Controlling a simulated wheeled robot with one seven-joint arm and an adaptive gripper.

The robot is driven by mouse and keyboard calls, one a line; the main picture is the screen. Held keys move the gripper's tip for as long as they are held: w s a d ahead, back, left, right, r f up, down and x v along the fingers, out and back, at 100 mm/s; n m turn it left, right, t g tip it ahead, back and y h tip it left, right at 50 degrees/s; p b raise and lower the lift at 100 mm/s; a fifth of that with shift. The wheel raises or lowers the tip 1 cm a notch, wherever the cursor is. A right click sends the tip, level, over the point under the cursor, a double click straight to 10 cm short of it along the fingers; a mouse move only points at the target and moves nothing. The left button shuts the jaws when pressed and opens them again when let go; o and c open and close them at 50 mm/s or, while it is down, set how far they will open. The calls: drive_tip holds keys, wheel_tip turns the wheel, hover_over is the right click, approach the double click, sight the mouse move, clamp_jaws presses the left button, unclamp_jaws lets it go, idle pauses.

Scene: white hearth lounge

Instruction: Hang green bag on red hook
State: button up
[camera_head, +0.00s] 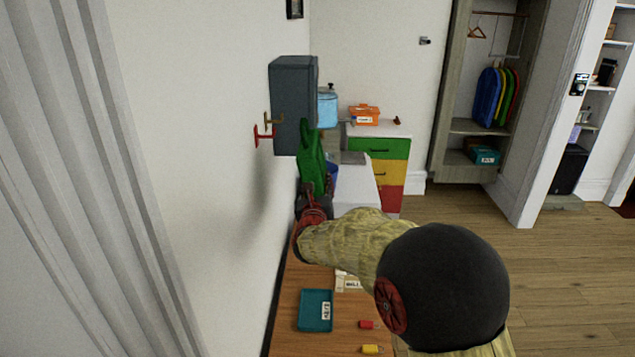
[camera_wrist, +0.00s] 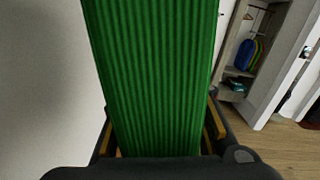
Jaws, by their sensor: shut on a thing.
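The green bag (camera_head: 311,158) is held upright by my gripper (camera_head: 316,196), which is shut on its lower part. In the wrist view the ribbed green bag (camera_wrist: 150,75) fills the middle between the fingers (camera_wrist: 160,140). The red hook (camera_head: 263,135) is on the white wall, to the left of the bag and a little higher than its middle in the picture. The bag and the hook are apart. A brass-coloured hook (camera_head: 272,119) shows just right of the red one. The bag's handle or loop cannot be made out.
A dark grey wall box (camera_head: 292,90) is right beside the hooks, above and behind the bag. Below is a wooden table (camera_head: 290,285) with a teal tray (camera_head: 315,310) and small red (camera_head: 367,324) and yellow (camera_head: 371,349) items. A coloured drawer unit (camera_head: 378,165) stands behind.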

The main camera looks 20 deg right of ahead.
drive_tip(key=w+a+f+p, duration=0.2)
drive_tip(key=w+a+f, duration=0.1)
drive_tip(key=a, duration=0.6)
drive_tip(key=shift+w+a+f, duration=0.2)
drive_tip(key=shift+w+f, duration=0.05)
drive_tip(key=shift+w, duration=0.25)
idle(1.0)
drive_tip(key=shift+f, duration=0.1)
idle(0.6)
drive_tip(key=o, duration=1.4)
drive_tip(key=shift+o, duration=0.2)
drive_tip(key=shift+s, duration=0.1)
